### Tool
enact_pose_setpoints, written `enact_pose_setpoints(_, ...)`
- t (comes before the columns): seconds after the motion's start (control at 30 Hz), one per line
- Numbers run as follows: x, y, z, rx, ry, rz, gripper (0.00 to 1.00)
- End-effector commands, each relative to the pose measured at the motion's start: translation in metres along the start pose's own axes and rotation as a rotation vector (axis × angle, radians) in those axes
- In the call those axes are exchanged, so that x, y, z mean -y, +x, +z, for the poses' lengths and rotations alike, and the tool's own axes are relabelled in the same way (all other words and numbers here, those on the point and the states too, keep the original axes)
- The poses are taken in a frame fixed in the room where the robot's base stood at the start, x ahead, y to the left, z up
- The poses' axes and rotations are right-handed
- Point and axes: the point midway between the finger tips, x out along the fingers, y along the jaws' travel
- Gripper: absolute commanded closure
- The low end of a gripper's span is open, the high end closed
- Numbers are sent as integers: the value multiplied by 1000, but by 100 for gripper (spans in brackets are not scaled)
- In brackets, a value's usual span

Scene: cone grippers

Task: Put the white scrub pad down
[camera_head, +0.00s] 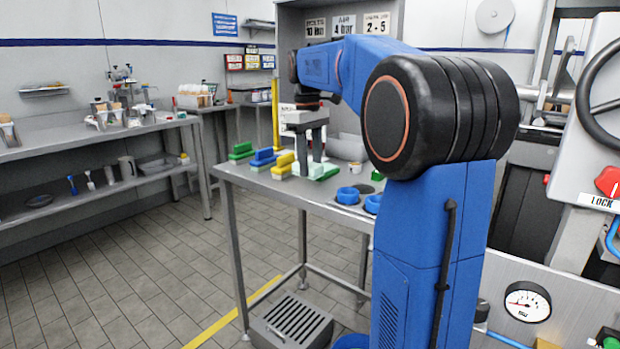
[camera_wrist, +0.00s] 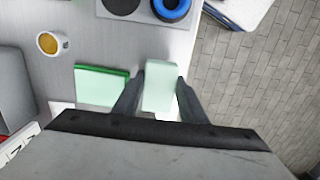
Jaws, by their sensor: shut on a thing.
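The white scrub pad (camera_wrist: 160,88) is a pale, faintly mint block between the two fingers of my gripper (camera_wrist: 160,78) in the wrist view. The fingers are shut on its sides. In the head view my gripper (camera_head: 312,155) points down low over the steel table (camera_head: 268,186), at the right end of a row of scrub pads. The held pad is hard to make out there. I cannot tell whether its underside touches the table. A flat green piece (camera_wrist: 100,86) lies on the table just left of the pad in the wrist view.
Green (camera_head: 241,151), blue (camera_head: 263,157) and yellow (camera_head: 283,166) scrub pads stand left of my gripper. A small white cup (camera_wrist: 53,43) with yellowish contents and blue rings (camera_head: 348,195) are nearby. The table edge lies close to the pad's right in the wrist view.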

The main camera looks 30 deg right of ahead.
Motion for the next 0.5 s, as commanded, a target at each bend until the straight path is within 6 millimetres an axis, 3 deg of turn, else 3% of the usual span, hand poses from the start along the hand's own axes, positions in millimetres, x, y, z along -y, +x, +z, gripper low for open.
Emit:
enact_pose_setpoints(0.33, 0, 37, -2, 1, 0, -1, 90)
enact_pose_setpoints(0.5, 0, 42, -2, -1, 0, 0, 90)
